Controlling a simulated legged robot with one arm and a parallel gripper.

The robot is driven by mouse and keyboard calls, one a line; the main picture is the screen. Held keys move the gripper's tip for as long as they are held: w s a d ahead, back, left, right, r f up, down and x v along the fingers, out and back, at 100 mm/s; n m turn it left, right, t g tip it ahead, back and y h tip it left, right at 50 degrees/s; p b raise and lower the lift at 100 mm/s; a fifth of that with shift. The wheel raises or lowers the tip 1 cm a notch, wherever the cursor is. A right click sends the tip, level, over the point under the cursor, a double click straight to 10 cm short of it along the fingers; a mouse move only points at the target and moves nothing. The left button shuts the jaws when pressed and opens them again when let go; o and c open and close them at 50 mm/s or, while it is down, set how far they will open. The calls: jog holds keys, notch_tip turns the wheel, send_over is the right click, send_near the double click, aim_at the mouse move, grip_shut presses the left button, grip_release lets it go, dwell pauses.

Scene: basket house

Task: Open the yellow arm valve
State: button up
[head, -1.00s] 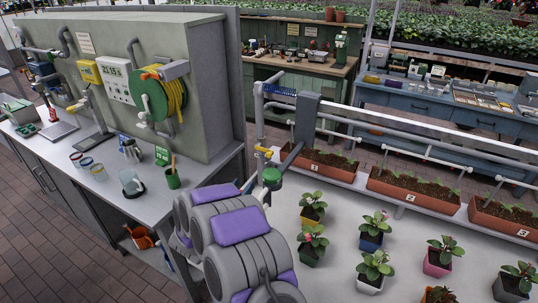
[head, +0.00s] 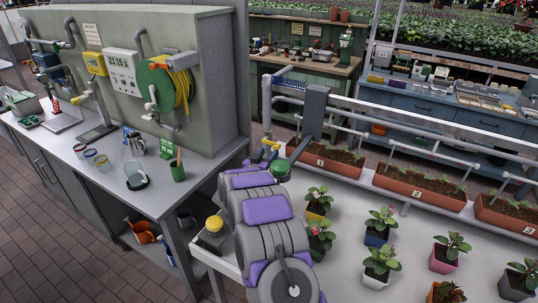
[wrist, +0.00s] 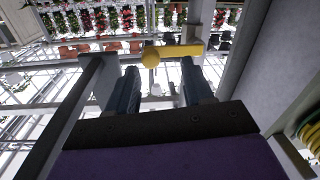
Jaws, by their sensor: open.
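The yellow arm valve (wrist: 180,51) shows in the wrist view as a yellow lever with a round ball at its left end. It lies across the picture, just beyond my fingertips. My gripper (wrist: 160,80) is open, with one dark finger on each side and nothing held between them. I cannot tell whether a finger touches the lever. In the head view the yellow handle (head: 269,147) shows by the grey pipework, just above a round green part (head: 280,171). There my arm hides the gripper.
A grey workbench (head: 158,201) with a wall panel and green hose reel (head: 157,88) stands left. Grey pipes (head: 410,128) run above the planters. A yellow-topped box (head: 213,229) sits beside my arm.

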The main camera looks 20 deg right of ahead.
jog(key=d, duration=0.2)
jog(key=w+d, duration=0.1)
jog(key=d, duration=0.1)
jog(key=shift+w+d+f, duration=0.1)
jog(key=shift+d, duration=0.05)
jog(key=shift+a, duration=1.1)
jog(key=shift+c, duration=1.1)
jog(key=shift+r, duration=0.2)
jog(key=c, duration=0.3)
jog(key=shift+d+f, duration=0.1)
jog(key=shift+d, duration=0.45)
jog(key=c, duration=0.3)
grip_shut()
jog(key=shift+f, duration=0.1)
jog(key=shift+a, duration=0.1)
